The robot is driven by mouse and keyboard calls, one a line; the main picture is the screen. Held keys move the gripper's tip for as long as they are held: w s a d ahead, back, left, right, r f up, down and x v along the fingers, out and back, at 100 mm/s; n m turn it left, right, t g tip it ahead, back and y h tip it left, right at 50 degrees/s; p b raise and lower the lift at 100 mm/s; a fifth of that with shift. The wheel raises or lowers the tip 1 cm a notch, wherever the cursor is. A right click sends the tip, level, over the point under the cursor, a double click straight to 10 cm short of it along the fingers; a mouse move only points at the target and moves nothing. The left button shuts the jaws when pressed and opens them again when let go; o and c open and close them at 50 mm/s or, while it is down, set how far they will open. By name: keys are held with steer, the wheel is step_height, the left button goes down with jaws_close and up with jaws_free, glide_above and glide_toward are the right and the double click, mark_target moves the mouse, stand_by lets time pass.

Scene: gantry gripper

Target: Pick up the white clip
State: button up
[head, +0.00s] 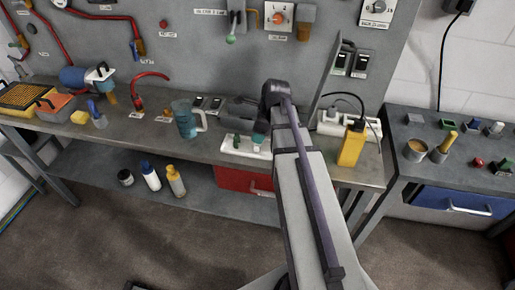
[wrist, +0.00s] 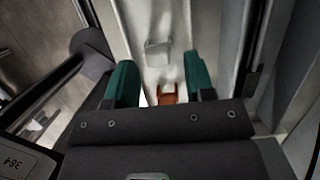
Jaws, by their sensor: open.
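In the wrist view my gripper (wrist: 162,78) shows two green fingers standing apart, with nothing clamped between them. A small pale raised piece (wrist: 158,52) lies on a pale grey surface just beyond the fingertips; I cannot tell whether it is the white clip. A small orange-brown piece (wrist: 167,98) shows low in the gap between the fingers. In the head view my arm reaches over the workbench, and my gripper is mostly hidden near a white block (head: 246,147) on the bench. I cannot pick out the white clip for certain in the head view.
A grey pegboard wall (head: 215,55) rises behind. A red drawer (head: 240,180) hangs under the bench; a second bench stands right.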

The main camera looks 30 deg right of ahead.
steer(key=b+x, duration=0.5)
steer(key=shift+s+a+f, duration=0.1)
steer(key=shift+s+f, duration=0.1)
steer(key=shift+r, duration=0.25)
steer(key=c, duration=0.6)
step_height(320, 180, up, 10)
steer(key=p, duration=1)
steer(key=shift+r+p, duration=0.15)
steer(key=shift+p, duration=0.25)
steer(key=shift+c, duration=0.2)
steer(key=shift+w+f, duration=0.15)
steer(key=shift+f, duration=0.1)
steer(key=w+d, duration=0.1)
steer(key=w, duration=0.3)
steer(key=w+b, duration=0.1)
steer(key=w, duration=0.4)
steer(key=w+d+f, duration=0.1)
steer(key=w, duration=0.4)
steer(key=shift+w+d, duration=0.2)
steer(key=shift+d, duration=0.15)
steer(key=shift+s, duration=0.2)
